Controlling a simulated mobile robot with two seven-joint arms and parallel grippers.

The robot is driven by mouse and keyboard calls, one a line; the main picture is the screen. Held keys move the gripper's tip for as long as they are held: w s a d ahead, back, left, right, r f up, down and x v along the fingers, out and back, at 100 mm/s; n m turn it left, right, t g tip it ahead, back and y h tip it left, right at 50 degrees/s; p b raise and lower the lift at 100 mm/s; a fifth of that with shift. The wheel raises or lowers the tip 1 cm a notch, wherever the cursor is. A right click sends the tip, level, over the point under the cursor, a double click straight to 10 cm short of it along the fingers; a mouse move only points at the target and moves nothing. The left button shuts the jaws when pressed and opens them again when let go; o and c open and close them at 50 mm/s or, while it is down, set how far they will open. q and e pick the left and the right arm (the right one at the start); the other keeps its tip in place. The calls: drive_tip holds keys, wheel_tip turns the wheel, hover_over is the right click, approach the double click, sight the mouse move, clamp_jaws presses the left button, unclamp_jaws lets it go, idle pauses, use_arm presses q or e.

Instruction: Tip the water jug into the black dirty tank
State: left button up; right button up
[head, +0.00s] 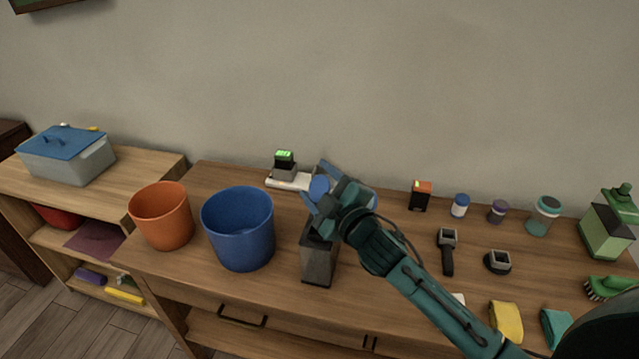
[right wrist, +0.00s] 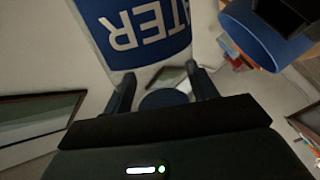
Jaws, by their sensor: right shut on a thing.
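My right gripper (head: 320,186) is shut on the water jug, above the table and just over the back of the black dirty tank. The jug's blue band with white WATER lettering (right wrist: 138,28) shows in the right wrist view, the letters upside down there. A round blue part sits between the fingers. In the head view the gripper hides most of the jug; the jug's tilt is hard to tell. The black dirty tank (head: 318,266) is a dark grey box standing upright on the table, its top partly covered by my gripper. My left gripper is out of view.
A blue bucket (head: 238,228) stands just left of the tank, with an orange bucket (head: 162,216) beyond it. A white base with a green-lit device (head: 285,165) is behind. Bottles, tools and cloths lie on the right. A lidded bin (head: 66,157) is on the left shelf.

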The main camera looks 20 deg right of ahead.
drive_tip(key=shift+f+n, duration=0.2)
drive_tip(key=shift+n, duration=0.2)
idle(0.3)
drive_tip(key=shift+f+n, duration=0.2)
drive_tip(key=shift+n, duration=0.2)
drive_tip(key=shift+f, duration=0.1)
drive_tip(key=shift+d+f+n, duration=0.1)
drive_tip(key=shift+n, duration=0.2)
drive_tip(key=shift+f, duration=0.2)
